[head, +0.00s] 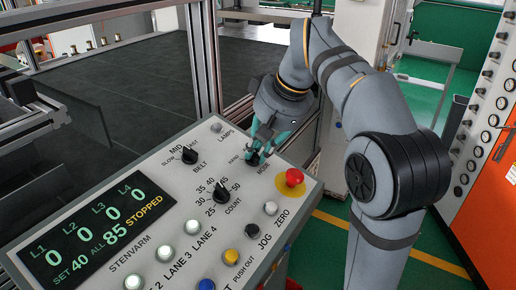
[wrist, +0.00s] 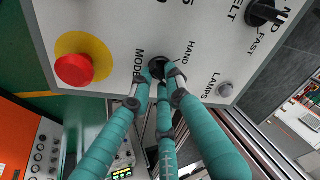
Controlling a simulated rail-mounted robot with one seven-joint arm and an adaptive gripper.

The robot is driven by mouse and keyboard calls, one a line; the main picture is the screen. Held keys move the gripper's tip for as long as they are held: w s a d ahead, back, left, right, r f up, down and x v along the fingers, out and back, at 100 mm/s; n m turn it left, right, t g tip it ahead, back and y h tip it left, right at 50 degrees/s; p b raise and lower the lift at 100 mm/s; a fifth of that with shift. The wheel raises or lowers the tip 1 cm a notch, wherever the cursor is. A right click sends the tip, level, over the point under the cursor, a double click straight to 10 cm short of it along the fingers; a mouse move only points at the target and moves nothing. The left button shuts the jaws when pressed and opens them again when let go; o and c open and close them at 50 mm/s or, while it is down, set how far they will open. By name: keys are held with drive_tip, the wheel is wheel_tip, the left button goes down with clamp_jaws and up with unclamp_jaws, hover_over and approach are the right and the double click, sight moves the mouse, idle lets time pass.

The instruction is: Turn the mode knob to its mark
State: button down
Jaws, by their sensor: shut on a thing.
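The black mode knob (wrist: 156,66) sits on the grey control panel (head: 140,205), beside the printed words MODE and HAND. My gripper (head: 259,150) reaches down to it from the panel's far right side. In the wrist view the teal fingers of my gripper (wrist: 160,77) are closed around the knob, with their tips at the panel face. The fingers hide most of the knob, so its pointer direction and its mark cannot be made out.
A red button on a yellow disc (head: 294,177) stands close to the right of the knob. The belt knob (head: 189,156), count knob (head: 221,193) and lamps button (head: 216,127) are to the left. The display (head: 97,230) reads STOPPED. An aluminium post (head: 204,55) rises behind the panel.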

drive_tip(key=n+p, duration=0.1)
drive_tip(key=n, duration=0.2)
drive_tip(key=n+p, duration=0.1)
drive_tip(key=n, duration=0.2)
drive_tip(key=shift+w+r+n+g+y+p, duration=0.1)
drive_tip(key=shift+r+n+g+y+p, duration=0.1)
drive_tip(key=shift+n+g+y+p, duration=0.15)
drive_tip(key=n+p, duration=0.1)
drive_tip(key=n, duration=0.2)
drive_tip(key=shift+a+n+p, duration=0.15)
drive_tip(key=shift+n+p, duration=0.2)
drive_tip(key=shift+w+n+g+y+p, duration=0.1)
drive_tip(key=shift+n+g+y+p, duration=0.25)
drive_tip(key=shift+n+p, duration=1.05)
drive_tip(key=shift+a+n+b, duration=0.1)
drive_tip(key=shift+n+b, duration=0.4)
drive_tip(key=shift+n, duration=0.1)
drive_tip(key=c, duration=1.7)
unclamp_jaws()
drive_tip(key=shift+f, duration=0.1)
drive_tip(key=shift+o, duration=0.2)
